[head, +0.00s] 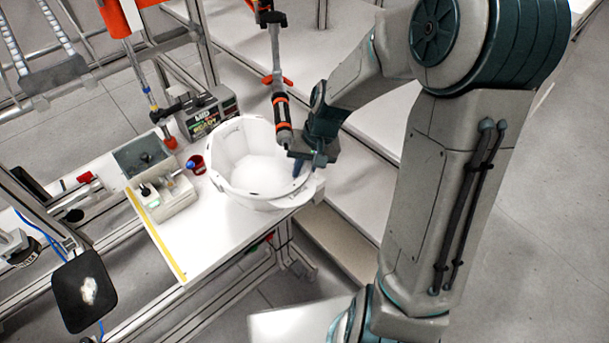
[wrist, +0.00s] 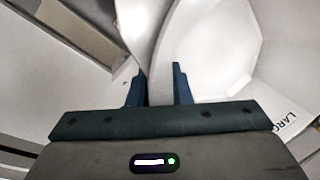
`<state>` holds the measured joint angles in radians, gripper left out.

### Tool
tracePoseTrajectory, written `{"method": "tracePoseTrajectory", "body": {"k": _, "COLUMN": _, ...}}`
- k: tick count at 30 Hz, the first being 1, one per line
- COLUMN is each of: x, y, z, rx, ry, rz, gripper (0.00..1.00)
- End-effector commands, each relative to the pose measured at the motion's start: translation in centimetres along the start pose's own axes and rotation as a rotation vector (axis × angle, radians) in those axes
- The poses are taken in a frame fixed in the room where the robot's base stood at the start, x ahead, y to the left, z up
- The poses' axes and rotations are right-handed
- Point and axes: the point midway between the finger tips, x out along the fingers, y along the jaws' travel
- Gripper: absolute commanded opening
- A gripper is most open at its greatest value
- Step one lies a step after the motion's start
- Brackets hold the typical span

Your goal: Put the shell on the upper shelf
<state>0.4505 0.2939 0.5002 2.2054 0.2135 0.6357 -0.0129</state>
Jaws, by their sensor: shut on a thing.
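The white helmet shell (head: 237,169) is on the right part of the white worktable (head: 209,241), open side up, in the head view. My gripper (head: 300,167) is at the shell's right rim, with a blue finger inside the shell. In the wrist view my gripper (wrist: 158,86) has its two blue fingers on either side of the shell's wall (wrist: 160,45), shut on it. The shell's inside (wrist: 215,50) fills the right of that view. I cannot tell whether the shell touches the tabletop. I cannot make out the upper shelf for sure.
A hanging orange and black tool (head: 280,105) comes down close to my gripper. A labelled box (head: 209,113), a grey bin (head: 144,157), a small fixture (head: 165,195) and a red cup (head: 196,164) stand left of the shell. The table's front part is clear.

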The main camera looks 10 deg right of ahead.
Motion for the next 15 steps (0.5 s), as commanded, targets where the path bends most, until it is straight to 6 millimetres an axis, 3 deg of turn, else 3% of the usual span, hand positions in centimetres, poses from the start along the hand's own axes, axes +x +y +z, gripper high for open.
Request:
{"method": "tracePoseTrajectory", "body": {"k": 6, "x": 2.6, "y": 0.9, "z": 0.3, "rx": 0.003, "ry": -0.007, "rz": 0.000, "gripper": 0.00}}
{"method": "tracePoseTrajectory", "body": {"k": 15, "x": 3.0, "y": 1.0, "z": 0.3, "rx": 0.003, "ry": -0.004, "rz": 0.000, "gripper": 0.00}}
